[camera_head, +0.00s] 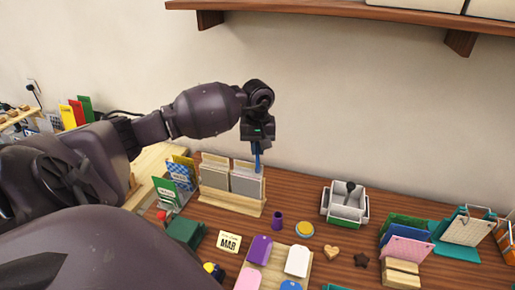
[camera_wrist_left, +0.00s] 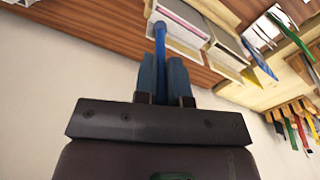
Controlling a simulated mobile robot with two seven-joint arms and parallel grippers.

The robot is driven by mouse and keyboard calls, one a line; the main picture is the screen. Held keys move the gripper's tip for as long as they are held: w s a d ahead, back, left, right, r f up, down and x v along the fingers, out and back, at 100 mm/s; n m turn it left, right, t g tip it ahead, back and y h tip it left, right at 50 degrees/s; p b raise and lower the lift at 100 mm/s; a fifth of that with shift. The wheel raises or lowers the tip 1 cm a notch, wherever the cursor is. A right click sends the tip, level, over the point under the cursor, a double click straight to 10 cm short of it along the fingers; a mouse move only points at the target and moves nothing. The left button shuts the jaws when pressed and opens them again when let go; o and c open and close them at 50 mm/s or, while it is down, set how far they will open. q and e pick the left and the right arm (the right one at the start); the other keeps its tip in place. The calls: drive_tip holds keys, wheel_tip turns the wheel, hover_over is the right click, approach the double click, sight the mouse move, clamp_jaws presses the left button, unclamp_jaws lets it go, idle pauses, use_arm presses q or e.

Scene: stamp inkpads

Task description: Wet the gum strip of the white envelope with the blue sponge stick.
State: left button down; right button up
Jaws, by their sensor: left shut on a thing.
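My left gripper (camera_head: 257,143) is shut on the blue sponge stick (camera_head: 257,160), which points down from the fingers above the rack at the back left. In the left wrist view, the left gripper (camera_wrist_left: 165,72) holds the blue stick (camera_wrist_left: 160,38) between its fingers. The stick's tip looks close to the rack's pale panels; I cannot tell whether it touches. The wooden rack (camera_head: 230,202) holds two upright pale grey-white pieces (camera_head: 216,177) (camera_head: 247,184). I cannot tell for sure which thing is the white envelope, and no gum strip is clear. My right gripper is not in view.
A board (camera_head: 272,274) carries a purple (camera_head: 259,250), a white (camera_head: 297,261) and other coloured tags. A white caddy (camera_head: 344,205) and a rack of coloured cards (camera_head: 407,247) stand to the right. A shelf (camera_head: 340,17) hangs above. A date card (camera_head: 229,242) lies in front.

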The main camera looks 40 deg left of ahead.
use_arm(q)
drive_tip(key=shift+a, duration=0.15)
drive_tip(key=shift+s+a, duration=0.2)
drive_tip(key=shift+a, duration=0.25)
drive_tip(key=shift+s+a+b, duration=0.1)
drive_tip(key=shift+a+b, duration=0.05)
drive_tip(key=shift+b, duration=0.15)
drive_tip(key=shift+s+a, duration=0.15)
drive_tip(key=shift+a, duration=0.25)
drive_tip(key=shift+a, duration=0.1)
drive_tip(key=shift+s+a, duration=0.1)
